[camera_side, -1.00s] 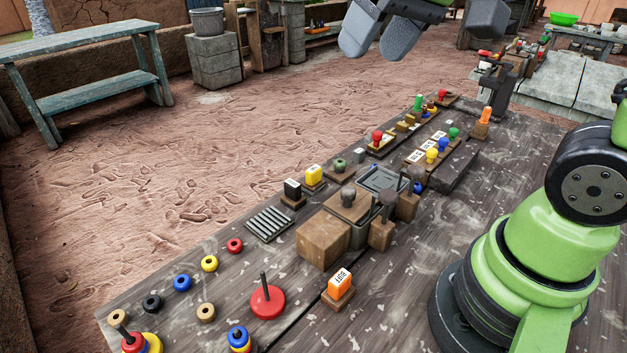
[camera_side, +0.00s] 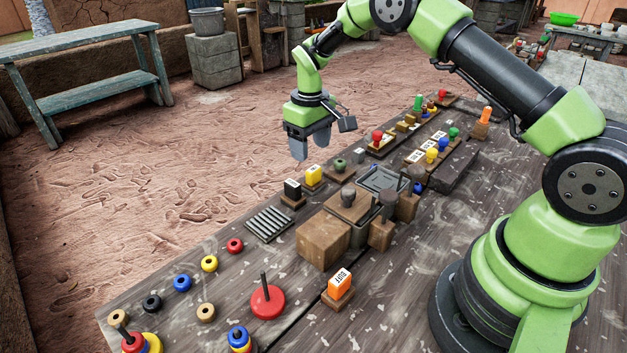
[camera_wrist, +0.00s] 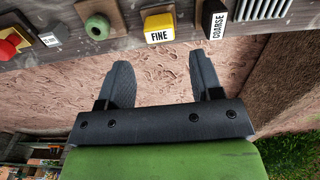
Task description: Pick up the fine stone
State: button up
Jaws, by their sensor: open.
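The fine stone is a yellow block (camera_side: 314,173) near the table's far-left edge in the side view. In the wrist view, the yellow block (camera_wrist: 158,24) carries a white label reading FINE. A black block labelled COARSE (camera_wrist: 215,18) stands beside it, and it also shows in the side view (camera_side: 292,188). My gripper (camera_side: 311,148) points down with its jaws apart and empty. It is above and just beyond the table edge, close to the yellow block. In the wrist view, the fingertips (camera_wrist: 160,66) are on either side of the yellow block's line, apart from it.
A green ring on a wooden block (camera_side: 340,165) stands to the right of the yellow block. A slatted grey rack (camera_side: 268,223) lies to the left of the black block. Wooden blocks with dark knobs (camera_side: 323,240) stand nearer. Open muddy ground lies beyond the table edge.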

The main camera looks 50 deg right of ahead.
aim_at(313, 169)
notch_tip(313, 169, down, 2)
jog(key=shift+f, duration=0.15)
jog(key=shift+s+f, duration=0.25)
jog(key=shift+f, duration=1.15)
jog(key=shift+s+f, duration=0.2)
jog(key=shift+f, duration=1.15)
jog(key=c, duration=0.7)
